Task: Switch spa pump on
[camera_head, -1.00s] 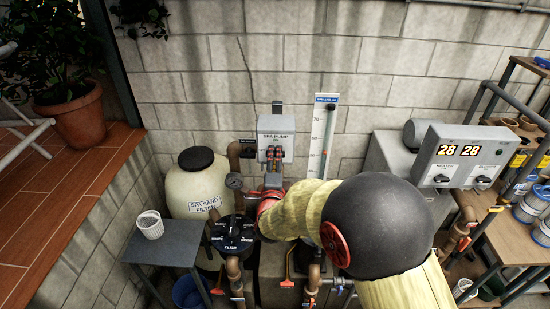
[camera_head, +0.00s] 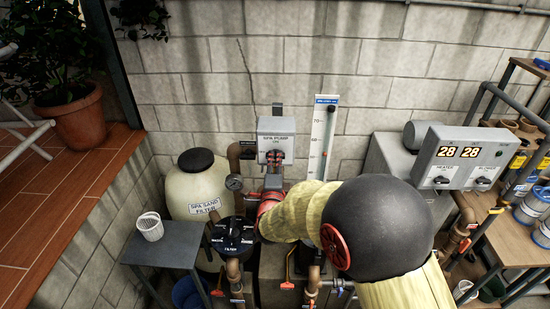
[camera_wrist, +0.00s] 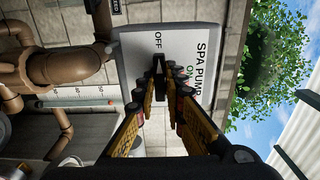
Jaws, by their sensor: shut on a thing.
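The spa pump switch box (camera_head: 276,126) is a grey box on the block wall, labelled SPA PUMP. In the wrist view its light face (camera_wrist: 185,40) shows sideways, with the words OFF and ON beside the switch. My gripper (camera_head: 275,156) is at the lower front of the box, in front of the switch. In the wrist view my gripper (camera_wrist: 160,82) has its fingertips closed around the black switch knob (camera_wrist: 160,68). The fingers hide part of the knob, so its exact setting is hard to tell.
The sand filter tank (camera_head: 197,180) and black filter valve (camera_head: 233,236) stand left of my arm. A small grey table (camera_head: 172,246) holds a white cup (camera_head: 150,226). A thermometer board (camera_head: 321,140) hangs right of the box. The heater and blower panel (camera_head: 461,157) is further right.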

